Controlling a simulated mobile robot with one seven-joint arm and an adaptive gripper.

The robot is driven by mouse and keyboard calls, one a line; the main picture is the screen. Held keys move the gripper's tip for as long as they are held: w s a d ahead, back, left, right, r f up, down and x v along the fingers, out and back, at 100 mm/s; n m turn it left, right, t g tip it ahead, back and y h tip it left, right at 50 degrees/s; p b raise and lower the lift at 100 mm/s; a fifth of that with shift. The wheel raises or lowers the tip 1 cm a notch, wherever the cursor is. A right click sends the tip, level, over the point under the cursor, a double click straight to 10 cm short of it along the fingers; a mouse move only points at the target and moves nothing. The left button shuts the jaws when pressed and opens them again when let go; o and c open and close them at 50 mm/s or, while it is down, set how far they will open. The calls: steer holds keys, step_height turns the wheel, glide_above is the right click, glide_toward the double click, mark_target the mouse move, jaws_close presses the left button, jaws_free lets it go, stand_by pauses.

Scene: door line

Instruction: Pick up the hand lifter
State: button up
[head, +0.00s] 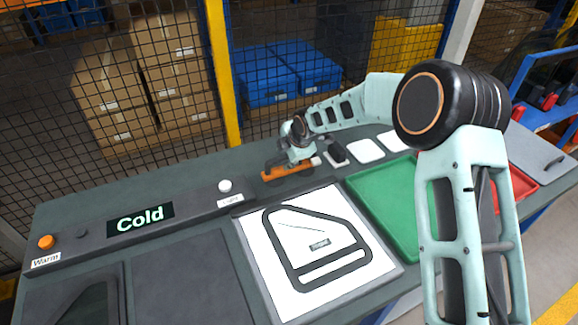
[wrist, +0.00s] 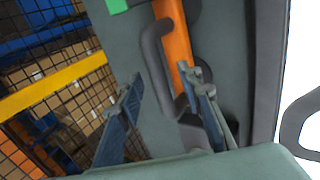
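The hand lifter (head: 284,172), an orange bar with dark parts, lies at the back of the grey-green bench in the head view. The wrist view shows its orange bar (wrist: 179,52) and its dark curved handle (wrist: 153,48). My gripper (head: 295,158) is just above the lifter and partly hides it. In the wrist view the two blue-grey fingers of my gripper (wrist: 160,76) are apart, with the handle's lower part between them in the picture. The right finger overlaps the orange bar. I cannot tell whether either finger touches the lifter.
A white panel with a black door-shaped outline (head: 315,245) lies in front of the lifter. A green tray (head: 385,195) and pale squares (head: 365,151) are to the right. A Cold sign (head: 140,218) and buttons are left. A mesh fence (head: 185,125) stands behind.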

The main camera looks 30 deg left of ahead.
steer(key=shift+x, duration=0.85)
steer(key=shift+w, duration=0.1)
jaws_close()
steer(key=shift+r, duration=0.15)
